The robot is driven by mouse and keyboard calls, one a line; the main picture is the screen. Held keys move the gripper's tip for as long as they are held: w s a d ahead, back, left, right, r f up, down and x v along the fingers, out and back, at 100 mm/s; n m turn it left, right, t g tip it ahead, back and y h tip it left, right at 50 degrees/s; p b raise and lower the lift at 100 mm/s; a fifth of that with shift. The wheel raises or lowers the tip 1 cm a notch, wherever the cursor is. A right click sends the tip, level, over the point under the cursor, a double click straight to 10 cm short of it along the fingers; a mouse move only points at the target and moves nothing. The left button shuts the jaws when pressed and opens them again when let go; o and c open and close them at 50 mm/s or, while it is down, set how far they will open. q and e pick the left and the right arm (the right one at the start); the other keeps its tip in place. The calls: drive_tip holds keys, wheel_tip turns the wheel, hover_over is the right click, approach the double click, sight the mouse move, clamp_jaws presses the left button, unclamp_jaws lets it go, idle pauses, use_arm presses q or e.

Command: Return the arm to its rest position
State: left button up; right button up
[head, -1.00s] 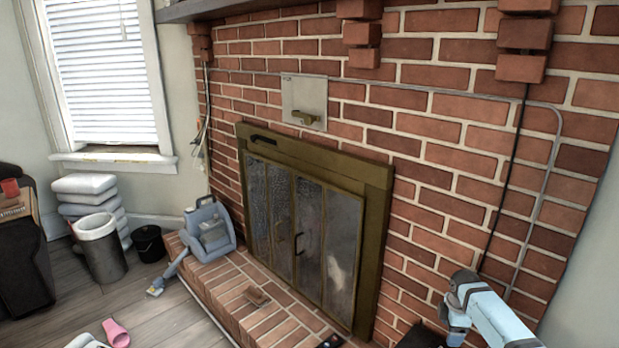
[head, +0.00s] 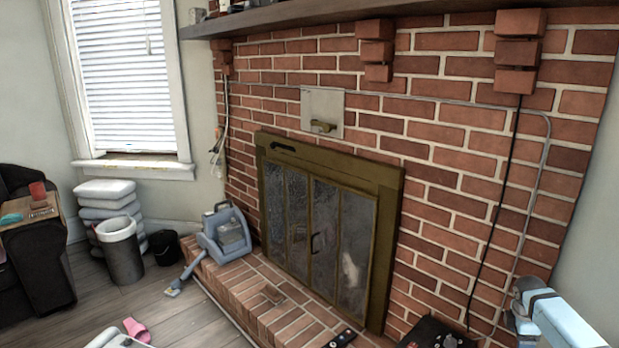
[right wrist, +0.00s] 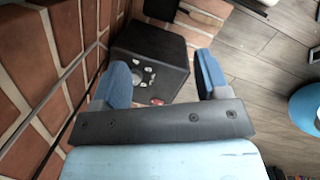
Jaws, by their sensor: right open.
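My right arm shows at the lower right of the head view, beside the brick wall; its fingers are not visible there. In the right wrist view my right gripper (right wrist: 164,82) is open, its two blue fingers wide apart with nothing between them. A black box (right wrist: 150,62) with knobs stands beyond the fingers, close to the brick wall, and appears apart from them. The same box (head: 432,333) is at the bottom of the head view. My left gripper is not in view.
The brick hearth (head: 250,283) runs below the fireplace doors (head: 318,232). A grey-blue vacuum (head: 226,234) stands on its left end. A waste bin (head: 120,250), a black bucket (head: 165,248) and stacked cushions (head: 105,190) are at the left. A mantel shelf (head: 330,18) juts out above.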

drive_tip(key=s+a+f+m+t+h, duration=0.1)
drive_tip(key=s+a+f+t, duration=0.2)
drive_tip(key=s+a+f, duration=0.4)
drive_tip(key=s+a+m+t+y, duration=0.3)
drive_tip(key=s+a+t+y, duration=0.15)
drive_tip(key=s+a, duration=1.35)
drive_tip(key=s+a+r+m+t+y, duration=0.2)
drive_tip(key=s+a+r+t, duration=0.1)
drive_tip(key=s+a+r, duration=0.65)
drive_tip(key=a+m+t, duration=0.1)
drive_tip(key=a+m, duration=0.4)
drive_tip(key=a, duration=0.3)
use_arm(q)
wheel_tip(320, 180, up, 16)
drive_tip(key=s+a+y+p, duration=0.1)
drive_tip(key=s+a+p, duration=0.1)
drive_tip(key=p, duration=2.4)
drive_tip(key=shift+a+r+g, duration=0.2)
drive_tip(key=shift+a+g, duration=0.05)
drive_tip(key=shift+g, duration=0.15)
use_arm(e)
wheel_tip(320, 180, up, 16)
drive_tip(key=d, duration=0.2)
drive_tip(key=shift+s+r, duration=0.2)
drive_tip(key=shift+s, duration=0.2)
